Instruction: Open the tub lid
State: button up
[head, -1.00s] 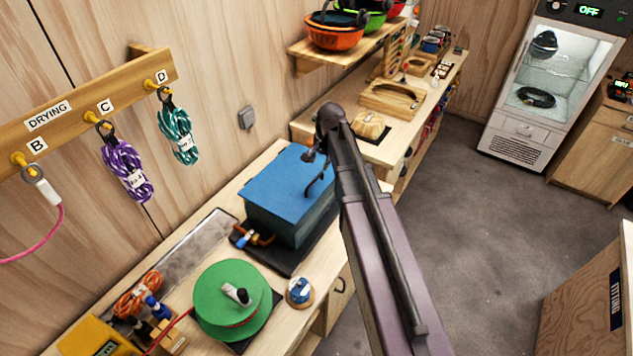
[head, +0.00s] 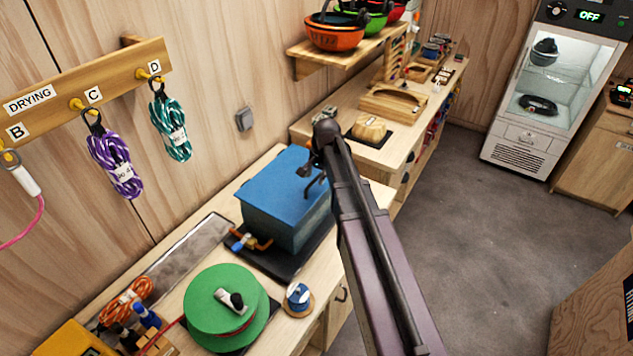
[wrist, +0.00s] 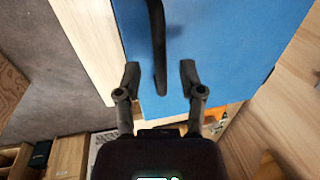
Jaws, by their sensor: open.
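The blue tub (head: 285,222) stands on a dark base on the wooden bench, with its flat blue lid (head: 275,185) shut. A black handle (wrist: 157,45) on the lid shows in the wrist view, its end lying between my two fingers in the picture. My gripper (wrist: 160,70) is open over the lid's edge, with a finger on each side of the handle. I cannot tell how far above the handle the fingers are. In the head view my arm covers the tub's right side and part of the handle.
Rope coils hang from the drying rack (head: 110,75) at left. Open floor (head: 470,230) lies to the right.

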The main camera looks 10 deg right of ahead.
jog(key=shift+f, duration=0.35)
grip_shut()
jog(key=shift+r, duration=0.1)
jog(key=shift+w+d+r, duration=0.1)
